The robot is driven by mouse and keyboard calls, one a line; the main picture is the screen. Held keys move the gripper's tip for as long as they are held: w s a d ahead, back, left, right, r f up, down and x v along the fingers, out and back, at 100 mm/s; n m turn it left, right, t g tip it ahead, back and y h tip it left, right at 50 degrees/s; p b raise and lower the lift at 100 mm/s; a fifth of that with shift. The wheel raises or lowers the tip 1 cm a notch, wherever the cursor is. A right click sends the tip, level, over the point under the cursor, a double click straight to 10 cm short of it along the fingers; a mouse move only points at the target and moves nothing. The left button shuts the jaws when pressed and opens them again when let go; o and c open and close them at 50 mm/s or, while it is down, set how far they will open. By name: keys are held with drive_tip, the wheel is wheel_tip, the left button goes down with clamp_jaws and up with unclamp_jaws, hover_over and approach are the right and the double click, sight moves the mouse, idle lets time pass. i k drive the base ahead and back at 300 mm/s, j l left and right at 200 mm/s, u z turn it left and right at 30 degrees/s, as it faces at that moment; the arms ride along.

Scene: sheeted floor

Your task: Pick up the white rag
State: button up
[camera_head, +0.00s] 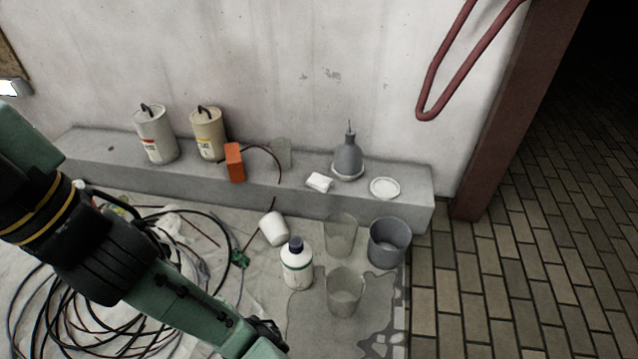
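A small white folded piece (319,182), which looks like the white rag, lies on the concrete ledge. It sits near the ledge's front edge, left of the grey funnel-shaped bottle. Nothing covers it. My green and black arm enters from the left and runs down out of the bottom edge of the picture. My gripper is not in view, so whether it is open or shut does not show.
On the concrete ledge (92,152) stand two canisters (156,136) (208,135), an orange box (235,163), a grey bottle (348,160) and a white dish (384,188). Below stand a white bottle (297,268), clear beakers (341,237) and a grey bucket (389,244). Cables (62,322) cover the floor left.

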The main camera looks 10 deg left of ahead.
sight(321, 182)
drive_tip(key=u, duration=1.05)
drive_tip(key=i+z, duration=0.1)
drive_tip(key=z, duration=0.8)
drive_tip(key=i+j+z, duration=0.25)
drive_tip(key=z, duration=0.25)
drive_tip(key=i+j+z, duration=0.2)
drive_tip(key=j+z, duration=0.25)
drive_tip(key=i+j+z, duration=0.1)
drive_tip(key=j, duration=0.3)
drive_tip(key=i+j+z, duration=0.1)
drive_tip(key=j, duration=0.3)
drive_tip(key=i+j+z, duration=0.1)
drive_tip(key=j, duration=0.35)
drive_tip(key=i+j, duration=0.1)
drive_tip(key=j, duration=0.65)
drive_tip(key=i+z, duration=0.05)
